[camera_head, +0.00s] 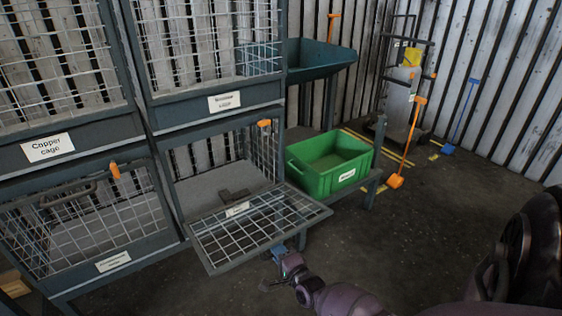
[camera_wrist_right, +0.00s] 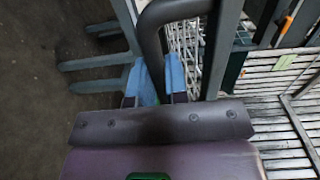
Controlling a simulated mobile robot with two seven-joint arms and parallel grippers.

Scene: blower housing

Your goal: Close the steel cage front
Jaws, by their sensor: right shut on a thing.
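The steel cage front (camera_head: 262,232) is a wire mesh flap in a grey frame. It hangs folded down and outward, near level, from the open lower middle cage (camera_head: 205,176). My right gripper (camera_head: 279,255) is at the flap's outer edge. In the right wrist view, its blue fingers (camera_wrist_right: 157,78) are shut on a dark bent bar, the front's handle (camera_wrist_right: 152,38). A dark bracket-like piece (camera_head: 234,196) lies by the cage opening, near a white label (camera_head: 237,209) too small to read. An orange catch (camera_head: 264,123) sits at the cage's upper right. My left gripper is out of view.
The aluminium cage (camera_head: 113,262) at left has its mesh front up. The copper cage (camera_head: 48,149) is above it. A green crate (camera_head: 330,168) stands on a low bench right of the flap. The floor (camera_head: 370,240) in front is clear.

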